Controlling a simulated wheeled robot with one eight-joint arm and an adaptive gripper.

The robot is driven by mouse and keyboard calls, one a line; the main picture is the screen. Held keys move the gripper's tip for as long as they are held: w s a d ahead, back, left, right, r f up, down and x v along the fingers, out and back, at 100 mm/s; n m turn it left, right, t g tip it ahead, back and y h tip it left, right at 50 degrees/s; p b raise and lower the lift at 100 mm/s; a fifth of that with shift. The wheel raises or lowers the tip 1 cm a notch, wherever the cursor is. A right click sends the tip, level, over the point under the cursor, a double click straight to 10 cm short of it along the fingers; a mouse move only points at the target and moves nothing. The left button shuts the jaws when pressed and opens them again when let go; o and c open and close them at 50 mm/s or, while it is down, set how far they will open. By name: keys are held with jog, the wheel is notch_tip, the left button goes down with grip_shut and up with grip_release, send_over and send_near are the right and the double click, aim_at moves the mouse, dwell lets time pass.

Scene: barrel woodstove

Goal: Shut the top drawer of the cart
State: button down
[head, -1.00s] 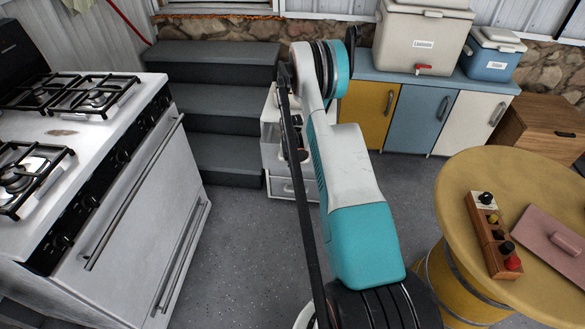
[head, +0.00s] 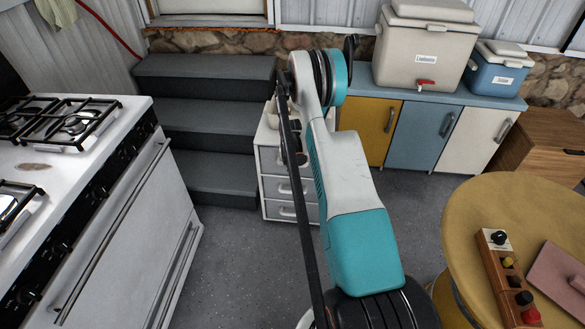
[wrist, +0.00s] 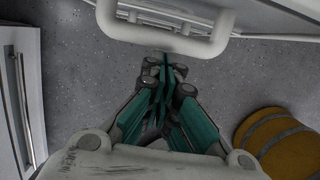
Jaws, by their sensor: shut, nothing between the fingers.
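The white cart (head: 272,187) stands beside the dark steps in the head view, partly behind my arm. Its stacked drawer fronts look about in line, with the top drawer (head: 269,160) showing no clear gap; its right part is hidden by my arm. In the wrist view a large pale handle (wrist: 165,43), seemingly the top drawer's, crosses the top of the picture, with a lower handle beyond it. My gripper (wrist: 166,72) is shut and empty, its fingertips close to this handle. Whether they touch it I cannot tell.
The white stove (head: 120,220) stands on the left, with floor between it and my arm. A round yellow table (head: 470,215) is on the right. Blue-topped cabinets (head: 420,130) stand behind, and grey steps (head: 205,130) are left of the cart.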

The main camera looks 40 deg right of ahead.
jog(key=v, duration=1.2)
